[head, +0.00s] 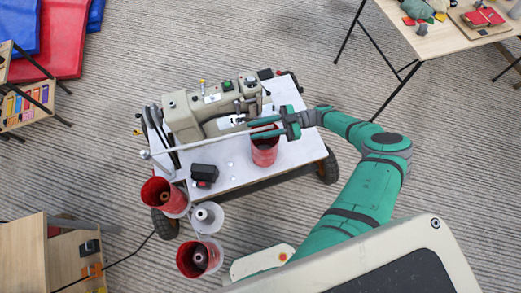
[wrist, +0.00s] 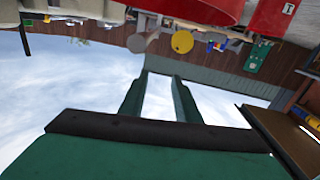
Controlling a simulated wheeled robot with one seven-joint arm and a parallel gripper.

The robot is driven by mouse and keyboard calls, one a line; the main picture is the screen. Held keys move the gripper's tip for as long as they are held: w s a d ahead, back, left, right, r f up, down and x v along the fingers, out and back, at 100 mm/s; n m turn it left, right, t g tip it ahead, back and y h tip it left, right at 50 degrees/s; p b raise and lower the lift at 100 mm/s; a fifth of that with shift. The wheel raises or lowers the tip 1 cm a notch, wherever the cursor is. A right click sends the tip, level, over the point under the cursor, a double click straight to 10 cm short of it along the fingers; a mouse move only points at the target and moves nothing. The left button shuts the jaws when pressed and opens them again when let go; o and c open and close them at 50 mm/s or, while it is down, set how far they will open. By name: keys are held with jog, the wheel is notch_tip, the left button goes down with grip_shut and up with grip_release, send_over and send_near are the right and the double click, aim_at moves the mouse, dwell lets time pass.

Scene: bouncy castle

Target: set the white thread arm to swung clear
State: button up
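The white thread arm (head: 205,143) is a long thin pale rod with a ball at its left end. It reaches across the front of the beige sewing machine (head: 185,118) toward my gripper (head: 254,127). My green gripper comes in from the right, above a red container (head: 265,155), with its fingers pointing left near the rod's right end. In the wrist view the two fingers of my gripper (wrist: 160,85) are apart with nothing seen between them. I cannot tell whether a finger touches the rod, and the rod's right end is hidden or blends in at the fingers.
The machine stands on a white wheeled table (head: 225,175) with a small black box (head: 204,173). A wooden table (head: 440,35) stands at upper right, wooden furniture (head: 30,240) at lower left.

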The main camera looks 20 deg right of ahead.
jog(key=s+a+r, duration=0.2)
jog(key=s+r, duration=0.4)
jog(key=s, duration=0.5)
jog(key=shift+a+r, duration=0.4)
